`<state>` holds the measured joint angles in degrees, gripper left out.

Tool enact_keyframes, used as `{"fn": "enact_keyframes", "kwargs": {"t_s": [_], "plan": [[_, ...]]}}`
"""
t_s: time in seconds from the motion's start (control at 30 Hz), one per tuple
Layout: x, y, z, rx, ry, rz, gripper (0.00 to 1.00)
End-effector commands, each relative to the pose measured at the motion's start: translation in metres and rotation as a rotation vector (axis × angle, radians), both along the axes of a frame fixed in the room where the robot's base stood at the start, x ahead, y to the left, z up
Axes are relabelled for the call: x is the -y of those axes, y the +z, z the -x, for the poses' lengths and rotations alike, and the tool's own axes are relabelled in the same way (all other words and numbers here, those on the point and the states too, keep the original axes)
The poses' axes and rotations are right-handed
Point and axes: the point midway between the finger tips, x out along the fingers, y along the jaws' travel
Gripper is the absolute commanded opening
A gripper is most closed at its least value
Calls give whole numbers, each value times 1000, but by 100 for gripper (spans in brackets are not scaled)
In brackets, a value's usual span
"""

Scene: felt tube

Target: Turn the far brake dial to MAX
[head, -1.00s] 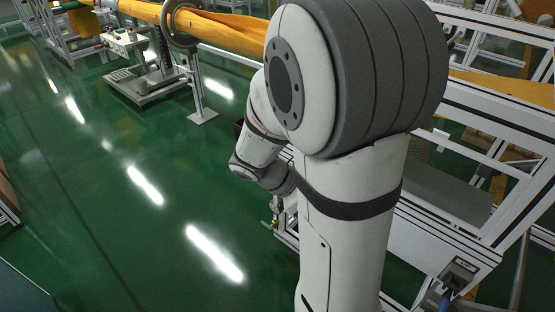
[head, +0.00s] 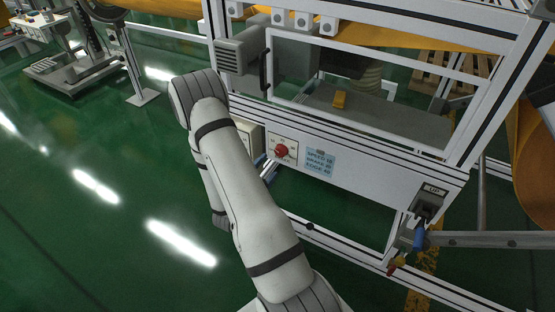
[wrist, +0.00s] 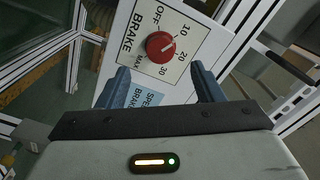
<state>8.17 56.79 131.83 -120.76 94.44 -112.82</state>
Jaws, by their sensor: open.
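A red round brake dial (wrist: 161,46) sits on a white plate (wrist: 188,62) printed BRAKE, with OFF, 10, 20, 30 and MAX around it. A pale mark on the knob seems to point near 10 to 20; the exact setting is hard to read. The dial also shows in the head view (head: 281,151) on the machine's front panel. My gripper (wrist: 160,76) is open in the wrist view, its two blue-grey fingers apart, with the dial beyond and between them, not touched.
A light blue card (head: 320,162) with speed, brake and edge figures is beside the dial. The white machine frame (head: 400,60) has a black handle (head: 265,70) above the dial. A blue-handled part (head: 419,238) juts out at lower right. Green floor at left is open.

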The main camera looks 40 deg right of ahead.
Motion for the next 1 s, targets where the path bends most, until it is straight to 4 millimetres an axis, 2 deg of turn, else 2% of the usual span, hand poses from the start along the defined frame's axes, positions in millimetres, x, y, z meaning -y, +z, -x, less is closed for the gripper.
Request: {"fn": "enact_keyframes", "kwargs": {"t_s": [0.3,0.43,0.8,1.0], "plan": [[48,0,-18,4,-7,0,61],[60,0,-23,4,-6,-2,61],[67,1,-26,3,-4,-1,61],[67,1,-26,3,-5,0,44]]}}
